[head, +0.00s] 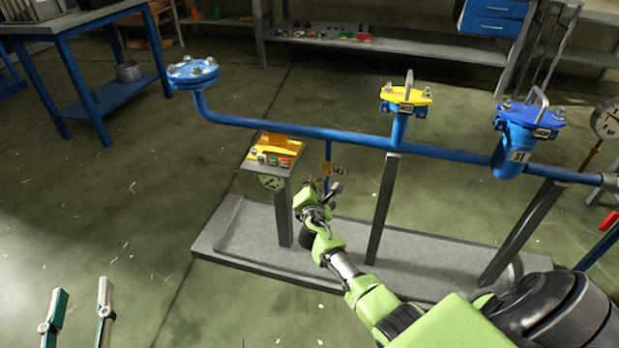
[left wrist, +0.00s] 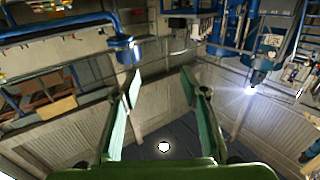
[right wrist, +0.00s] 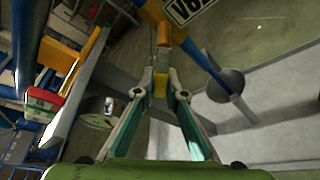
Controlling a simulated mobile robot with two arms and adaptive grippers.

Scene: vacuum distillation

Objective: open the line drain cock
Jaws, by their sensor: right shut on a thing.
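The line drain cock (head: 327,184) hangs on a short blue branch below the long blue pipe (head: 290,130), beside a small white label (head: 339,170). My right gripper (head: 316,192) is at the cock and partly hides it. In the right wrist view, my right gripper (right wrist: 162,92) is shut on the cock's narrow yellow handle (right wrist: 162,72), with the fingertips close together around it. My left gripper (head: 77,308) is open and empty at the lower left, far from the pipe. It also shows spread in the left wrist view (left wrist: 160,85).
A stand with a yellow-topped button box (head: 275,150) and a round gauge is just left of the cock. Grey posts rise from the low grey plinth (head: 240,235). Yellow (head: 405,97) and blue (head: 530,115) flanged fittings top the pipe.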

